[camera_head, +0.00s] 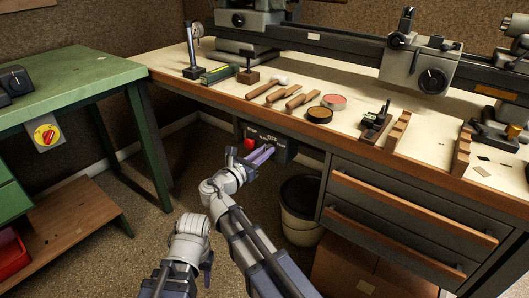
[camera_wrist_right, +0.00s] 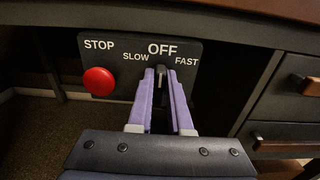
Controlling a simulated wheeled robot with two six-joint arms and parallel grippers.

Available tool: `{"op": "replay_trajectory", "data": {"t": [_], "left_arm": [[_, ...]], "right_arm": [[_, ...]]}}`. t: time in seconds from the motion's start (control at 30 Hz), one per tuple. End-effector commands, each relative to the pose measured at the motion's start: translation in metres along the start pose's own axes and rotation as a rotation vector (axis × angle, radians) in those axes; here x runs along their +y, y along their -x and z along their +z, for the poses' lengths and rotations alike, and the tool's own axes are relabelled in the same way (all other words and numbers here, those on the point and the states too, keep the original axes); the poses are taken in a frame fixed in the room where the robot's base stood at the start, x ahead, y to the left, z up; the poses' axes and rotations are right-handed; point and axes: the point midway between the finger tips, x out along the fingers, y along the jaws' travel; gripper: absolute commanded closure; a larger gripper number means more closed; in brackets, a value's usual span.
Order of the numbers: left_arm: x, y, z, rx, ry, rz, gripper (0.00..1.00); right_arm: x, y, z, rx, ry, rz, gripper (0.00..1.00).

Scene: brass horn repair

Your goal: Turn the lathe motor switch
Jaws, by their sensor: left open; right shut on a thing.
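The lathe motor switch panel (camera_wrist_right: 120,62) is a dark plate under the bench front, marked STOP, SLOW, OFF and FAST. It also shows in the head view (camera_head: 288,150). The switch lever (camera_wrist_right: 160,76) stands about upright below the word OFF. My right gripper (camera_wrist_right: 161,74) has its purple fingers on either side of the lever and is shut on it; in the head view the right gripper (camera_head: 268,153) reaches the panel. The lever is hidden there. My left gripper (camera_head: 207,268) is low and away from the panel, its fingers barely showing; it is open.
A red stop button (camera_wrist_right: 98,81) sits on the panel left of the lever. Drawers (camera_head: 405,218) are to the right, and a bin (camera_head: 300,205) stands below. The wooden bench top (camera_head: 225,90) overhangs the panel. A green table (camera_head: 75,80) stands at left.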

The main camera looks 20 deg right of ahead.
Motion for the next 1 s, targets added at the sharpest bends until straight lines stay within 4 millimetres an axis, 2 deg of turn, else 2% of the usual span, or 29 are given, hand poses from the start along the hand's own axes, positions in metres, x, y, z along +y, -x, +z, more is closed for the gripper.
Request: {"op": "replay_trajectory", "data": {"t": [0.53,1.0], "left_arm": [[0.0,-0.0001,0.0,0.0,0.0,0.0,0.55],[0.0002,-0.0013,-0.0001,0.0,0.0,0.0,0.55]], "right_arm": [[-0.0007,0.0,-0.0001,0.0,-0.03,0.0,1.0],[-0.0057,0.0002,-0.0013,0.0,-0.358,0.0,1.0]]}}
